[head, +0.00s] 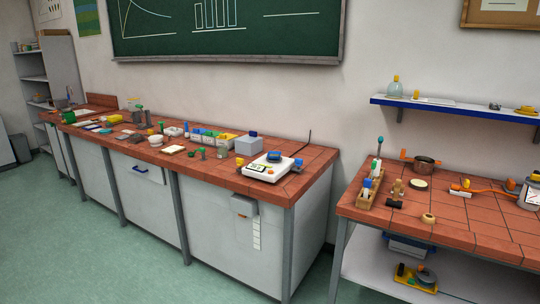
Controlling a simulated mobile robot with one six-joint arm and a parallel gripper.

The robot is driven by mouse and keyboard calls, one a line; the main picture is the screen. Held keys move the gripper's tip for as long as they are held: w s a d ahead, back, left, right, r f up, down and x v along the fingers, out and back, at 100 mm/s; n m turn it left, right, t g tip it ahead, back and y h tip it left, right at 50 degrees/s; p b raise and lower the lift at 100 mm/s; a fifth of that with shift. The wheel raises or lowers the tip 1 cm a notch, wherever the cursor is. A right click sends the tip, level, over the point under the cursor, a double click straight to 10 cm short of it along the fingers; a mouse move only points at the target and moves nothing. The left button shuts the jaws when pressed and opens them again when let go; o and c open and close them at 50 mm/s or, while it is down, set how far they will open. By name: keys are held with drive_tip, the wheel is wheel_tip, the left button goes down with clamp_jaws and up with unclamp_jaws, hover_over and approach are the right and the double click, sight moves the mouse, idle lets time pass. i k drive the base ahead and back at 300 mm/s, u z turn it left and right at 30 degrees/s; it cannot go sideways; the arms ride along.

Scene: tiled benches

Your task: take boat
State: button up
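I cannot pick out a boat with certainty; the small items on the benches are too small to tell apart. A white balance (258,173) stands near the right end of the left tiled bench (290,186). A dark blue round piece (274,157) shows at its back, and a small blue item (298,162) is just to its right. A white bowl-like piece (156,141) sits farther left on the same bench. My gripper is not in view.
A second tiled bench (465,227) stands at the right, holding a wooden rack (368,194), a pot (424,165) and an orange-armed item (488,187). A blue-edged wall shelf (450,106) hangs above it. Green floor is free in front of the left bench.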

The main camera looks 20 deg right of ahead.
sight(271, 154)
drive_tip(key=u, duration=0.1)
drive_tip(key=i, duration=0.95)
drive_tip(key=u, duration=0.4)
